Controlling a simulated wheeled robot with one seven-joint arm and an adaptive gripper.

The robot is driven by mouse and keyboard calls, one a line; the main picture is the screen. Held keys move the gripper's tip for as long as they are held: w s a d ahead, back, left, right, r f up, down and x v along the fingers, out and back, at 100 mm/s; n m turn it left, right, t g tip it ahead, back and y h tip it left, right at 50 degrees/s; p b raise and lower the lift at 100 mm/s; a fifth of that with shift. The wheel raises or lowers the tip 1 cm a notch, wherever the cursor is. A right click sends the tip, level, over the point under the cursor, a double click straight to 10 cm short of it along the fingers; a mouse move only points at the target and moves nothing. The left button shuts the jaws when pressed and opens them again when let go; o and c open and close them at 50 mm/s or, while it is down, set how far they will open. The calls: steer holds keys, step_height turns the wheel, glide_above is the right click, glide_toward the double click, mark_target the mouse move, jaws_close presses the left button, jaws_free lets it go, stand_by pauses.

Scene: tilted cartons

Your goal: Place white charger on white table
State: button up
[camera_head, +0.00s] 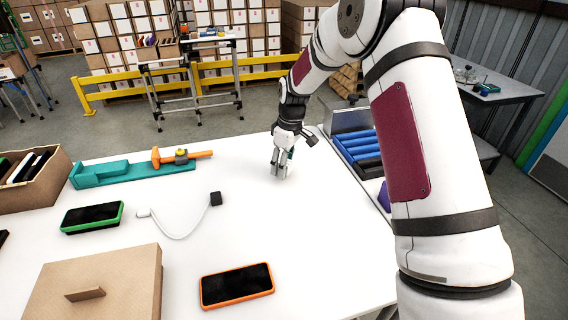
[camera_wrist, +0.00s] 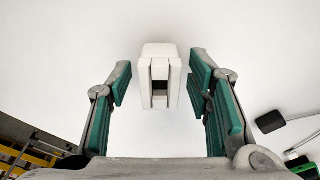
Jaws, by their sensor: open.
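The white charger (camera_wrist: 160,78) lies on the white table (camera_wrist: 90,45) in the wrist view, between the two fingers. My gripper (camera_wrist: 160,82) is open, with a gap on each side of the charger. In the head view my gripper (camera_head: 280,172) points down at the far right part of the white table (camera_head: 250,215). The charger cannot be made out there. Whether it touches the table cannot be told for sure.
A black plug (camera_head: 215,198) with a white cable lies left of my gripper. Green (camera_head: 92,217) and orange (camera_head: 236,286) phones, a cardboard box (camera_head: 100,285), an open carton (camera_head: 35,185) and a teal tool (camera_head: 125,170) are also there. Blue rollers (camera_head: 362,150) stand beyond the right edge.

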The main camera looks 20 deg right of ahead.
mark_target(288, 162)
steer(key=shift+r, duration=0.1)
step_height(288, 162, up, 11)
steer(key=s+r+m, duration=0.2)
steer(key=s+r, duration=0.7)
steer(key=s, duration=0.1)
steer(key=s+r+m+t+h, duration=0.1)
steer(key=s+r+m, duration=0.15)
steer(key=s, duration=0.75)
steer(key=s+r+m+t, duration=0.1)
steer(key=s+r+m, duration=0.15)
steer(key=s, duration=0.85)
steer(key=s+f+m, duration=0.2)
steer(key=s, duration=0.8)
steer(key=shift+s+d+f+t, duration=0.2)
steer(key=shift+f+t, duration=0.1)
steer(key=shift+f, duration=0.1)
